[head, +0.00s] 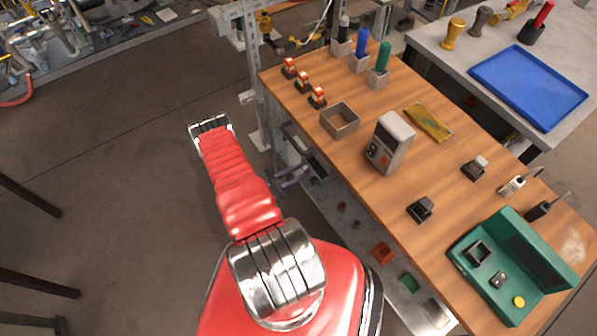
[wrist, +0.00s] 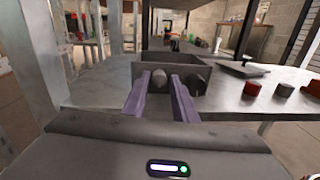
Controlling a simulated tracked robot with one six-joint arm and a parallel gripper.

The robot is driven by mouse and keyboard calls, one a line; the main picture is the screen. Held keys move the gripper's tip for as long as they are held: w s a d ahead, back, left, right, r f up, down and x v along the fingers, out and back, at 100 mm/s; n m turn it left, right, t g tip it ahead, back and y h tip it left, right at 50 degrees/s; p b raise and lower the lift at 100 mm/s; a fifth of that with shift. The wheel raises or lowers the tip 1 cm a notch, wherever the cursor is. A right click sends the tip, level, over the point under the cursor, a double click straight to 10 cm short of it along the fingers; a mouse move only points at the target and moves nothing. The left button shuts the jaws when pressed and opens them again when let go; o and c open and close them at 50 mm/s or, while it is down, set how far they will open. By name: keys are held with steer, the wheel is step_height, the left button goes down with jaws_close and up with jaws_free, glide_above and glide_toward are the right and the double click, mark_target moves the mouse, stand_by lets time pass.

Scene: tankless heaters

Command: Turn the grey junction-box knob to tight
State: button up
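A dark grey open-topped box (wrist: 172,62) stands on the metal shelf in the wrist view. A grey rounded knob (wrist: 158,79) shows at its front, and a second dark round part (wrist: 193,80) sits just right of it. My gripper (wrist: 159,76) faces the box, its two purple fingers apart. The first knob shows in the gap between the fingertips; I cannot tell whether they touch it. The right finger partly covers the space between the two round parts. In the head view my gripper (head: 293,177) is beside the bench, below its wooden top; the knob is not clear there.
A metal post (wrist: 33,50) stands at left. The wooden bench top (head: 350,85) overhangs the shelf and carries a grey meter (head: 390,142).

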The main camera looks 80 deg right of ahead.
steer(key=shift+o, duration=1.2)
steer(key=v, duration=1.3)
steer(key=shift+w+a, duration=0.25)
steer(key=shift+a, duration=0.1)
